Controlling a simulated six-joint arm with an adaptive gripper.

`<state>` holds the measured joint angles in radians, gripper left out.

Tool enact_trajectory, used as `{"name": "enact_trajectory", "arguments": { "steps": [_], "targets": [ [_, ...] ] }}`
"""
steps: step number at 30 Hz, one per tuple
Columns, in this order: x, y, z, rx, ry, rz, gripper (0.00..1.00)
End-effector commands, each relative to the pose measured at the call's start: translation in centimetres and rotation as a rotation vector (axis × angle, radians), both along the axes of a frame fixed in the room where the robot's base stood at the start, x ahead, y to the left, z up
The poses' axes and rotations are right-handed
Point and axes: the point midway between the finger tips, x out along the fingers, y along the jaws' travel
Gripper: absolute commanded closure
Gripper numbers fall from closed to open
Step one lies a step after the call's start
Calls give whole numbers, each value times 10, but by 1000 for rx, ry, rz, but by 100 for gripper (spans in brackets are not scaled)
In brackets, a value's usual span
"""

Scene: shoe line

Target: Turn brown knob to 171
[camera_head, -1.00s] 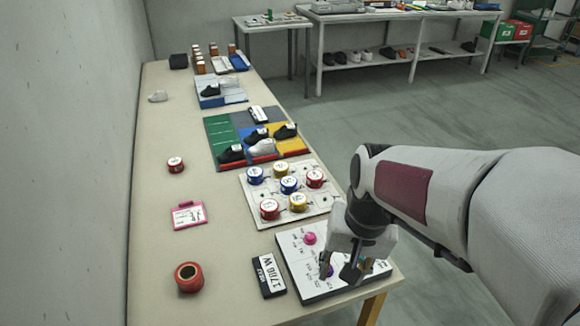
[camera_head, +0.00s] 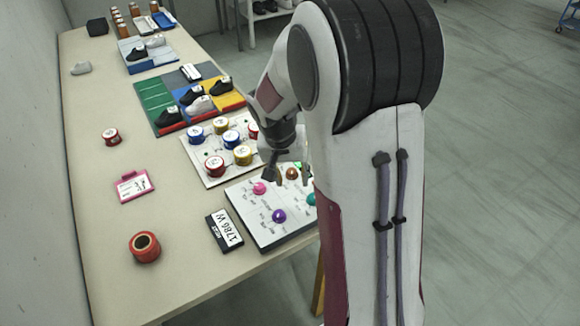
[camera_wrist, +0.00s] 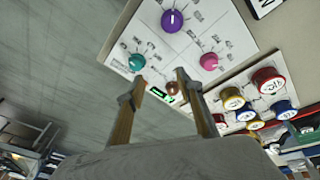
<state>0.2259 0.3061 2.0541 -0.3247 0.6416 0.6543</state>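The brown knob (camera_head: 292,173) is on the far right part of the white knob board (camera_head: 247,228), partly behind my arm. In the wrist view the brown knob (camera_wrist: 172,88) shows between my finger tips, with a green mark beside it. My gripper (camera_head: 272,172) is above the board's far edge, pointing down. The knob's angle and dial numbers are too small to read.
A purple knob (camera_wrist: 172,20), a pink knob (camera_wrist: 209,62) and a teal knob (camera_wrist: 136,62) share the board. A spool board (camera_head: 209,174) with red, blue and yellow spools lies just behind. A black-framed plate reading 1786 W (camera_head: 225,231) lies to the left.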

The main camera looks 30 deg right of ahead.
Motion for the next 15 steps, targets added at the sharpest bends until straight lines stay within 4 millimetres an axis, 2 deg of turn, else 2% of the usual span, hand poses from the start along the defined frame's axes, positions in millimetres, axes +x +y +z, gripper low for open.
{"name": "enact_trajectory", "arguments": {
  "steps": [3, 7, 15],
  "targets": [
    [25, -11, 0, -28, -59, -52, 64],
    [45, -20, 9, -45, -134, -111, 64],
    [55, -22, 14, -33, -197, -202, 64]
  ]
}}
